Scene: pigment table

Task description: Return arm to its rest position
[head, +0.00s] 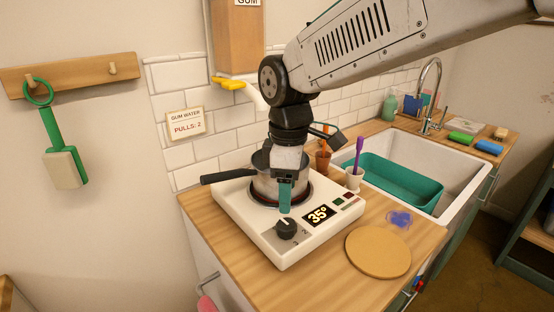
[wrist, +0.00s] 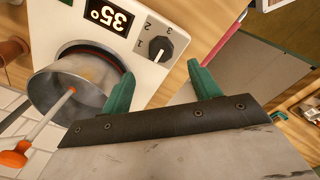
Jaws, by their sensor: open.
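My gripper (wrist: 163,85) is open and empty, with two teal fingers apart in the wrist view. In the head view my gripper (head: 285,197) hangs in front of the pot (head: 264,187), above the front of the hot plate, and hides part of the pot. The metal pot (wrist: 50,100) also shows in the wrist view, with an orange-handled stirrer (wrist: 45,127) leaning in it. The pot stands on the white hot plate (head: 240,215). The hot plate reads 35°, and its black knob (head: 286,229) is at the front. My arm reaches in from the upper right.
A cork mat (head: 378,253) lies at the right front of the counter. A white cup (head: 354,180) holds a purple tool. A sink with a teal basin (head: 395,183) is at the right. The wooden gum dispenser (head: 238,40) with a yellow lever is on the wall behind.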

